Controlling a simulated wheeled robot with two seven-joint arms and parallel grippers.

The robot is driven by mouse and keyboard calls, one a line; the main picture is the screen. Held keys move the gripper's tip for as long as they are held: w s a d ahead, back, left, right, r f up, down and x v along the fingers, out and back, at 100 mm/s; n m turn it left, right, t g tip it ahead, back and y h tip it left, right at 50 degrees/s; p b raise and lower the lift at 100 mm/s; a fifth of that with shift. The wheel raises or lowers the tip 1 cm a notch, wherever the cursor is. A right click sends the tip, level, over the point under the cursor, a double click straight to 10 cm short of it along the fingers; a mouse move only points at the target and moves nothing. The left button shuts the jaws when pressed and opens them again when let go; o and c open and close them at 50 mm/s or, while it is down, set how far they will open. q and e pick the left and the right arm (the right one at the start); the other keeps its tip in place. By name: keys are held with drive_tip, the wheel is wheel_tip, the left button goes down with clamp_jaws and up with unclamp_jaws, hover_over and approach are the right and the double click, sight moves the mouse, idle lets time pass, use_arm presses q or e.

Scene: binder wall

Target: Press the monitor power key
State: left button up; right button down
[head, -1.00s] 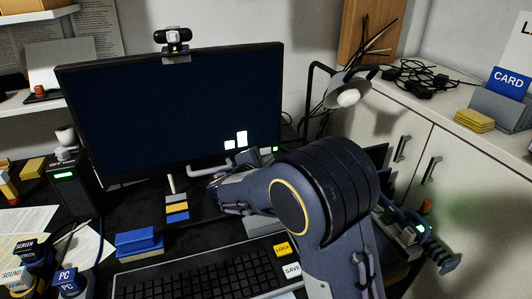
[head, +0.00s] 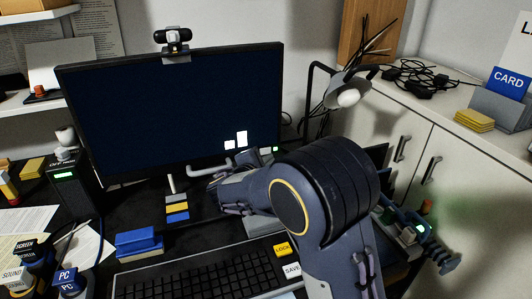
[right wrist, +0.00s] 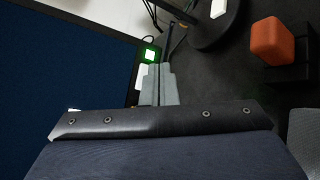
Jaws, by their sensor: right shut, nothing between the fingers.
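The monitor (head: 170,110) stands at the back of the desk with a dark blue screen showing two small white blocks. A green-lit key (head: 276,149) sits at its lower right corner. In the right wrist view the same key (right wrist: 149,54) glows white and green on the black bezel, beside the screen's edge. My right gripper (right wrist: 154,68) is shut and empty, its fingertips right by the lit key; I cannot tell whether they touch it. In the head view my right arm hides much around the monitor's lower right. My left gripper is not in view.
A desk lamp (head: 348,97) stands right of the monitor. A keyboard (head: 200,276) with yellow LOCK and white SAVE keys lies in front. A black box with a green light (head: 65,175) stands left. An orange block (right wrist: 270,40) shows in the right wrist view.

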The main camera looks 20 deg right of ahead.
drive_tip(key=shift+w, duration=0.15)
idle(0.4)
drive_tip(key=shift+w, duration=0.3)
drive_tip(key=shift+w, duration=0.45)
idle(0.6)
drive_tip(key=shift+s, duration=0.2)
drive_tip(key=shift+s+b, duration=0.5)
drive_tip(key=shift+s, duration=0.25)
